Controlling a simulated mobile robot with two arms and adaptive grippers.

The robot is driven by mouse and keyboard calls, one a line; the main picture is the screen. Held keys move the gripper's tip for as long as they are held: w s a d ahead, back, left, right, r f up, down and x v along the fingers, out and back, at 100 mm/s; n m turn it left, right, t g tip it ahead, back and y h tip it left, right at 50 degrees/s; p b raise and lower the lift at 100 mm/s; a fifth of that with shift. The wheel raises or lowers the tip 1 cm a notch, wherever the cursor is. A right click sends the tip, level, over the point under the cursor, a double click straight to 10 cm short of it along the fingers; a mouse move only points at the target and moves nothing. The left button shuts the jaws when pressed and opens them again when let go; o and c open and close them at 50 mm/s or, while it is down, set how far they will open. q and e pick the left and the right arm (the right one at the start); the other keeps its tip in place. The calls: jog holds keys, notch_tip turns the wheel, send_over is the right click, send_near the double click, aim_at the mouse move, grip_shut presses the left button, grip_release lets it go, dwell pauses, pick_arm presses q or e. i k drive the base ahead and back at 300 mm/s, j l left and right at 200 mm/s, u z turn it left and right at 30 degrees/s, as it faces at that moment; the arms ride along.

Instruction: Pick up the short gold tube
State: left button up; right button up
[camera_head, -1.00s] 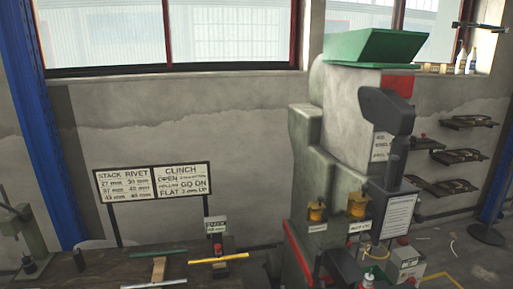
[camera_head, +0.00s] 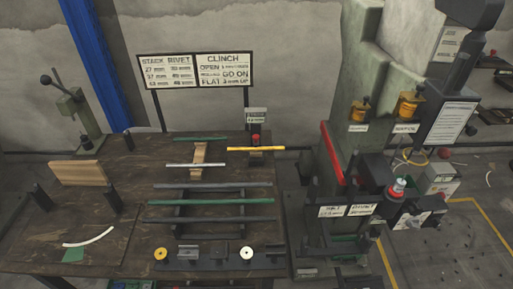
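A short gold tube (camera_head: 272,149) lies level at the back right of the dark wooden workbench (camera_head: 100,222). It sits by a small dark block with a red top (camera_head: 255,138), below a small sign. I cannot tell exactly what supports the tube. A silver tube (camera_head: 208,165) lies to its left across a wooden piece (camera_head: 198,154). Neither of my grippers is in view.
Several dark and green tubes (camera_head: 210,203) lie on a rack in front. A row of small fixtures (camera_head: 205,254) lines the bench front. A large press (camera_head: 357,170) stands to the right. A wooden board (camera_head: 78,173) and lever press (camera_head: 75,112) are left.

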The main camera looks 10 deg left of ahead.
aim_at(254, 152)
jog(key=i+l+u, duration=0.1)
jog(key=l, duration=0.35)
jog(key=i+l+u, duration=0.1)
jog(key=l, duration=0.9)
jog(key=i+u, duration=0.05)
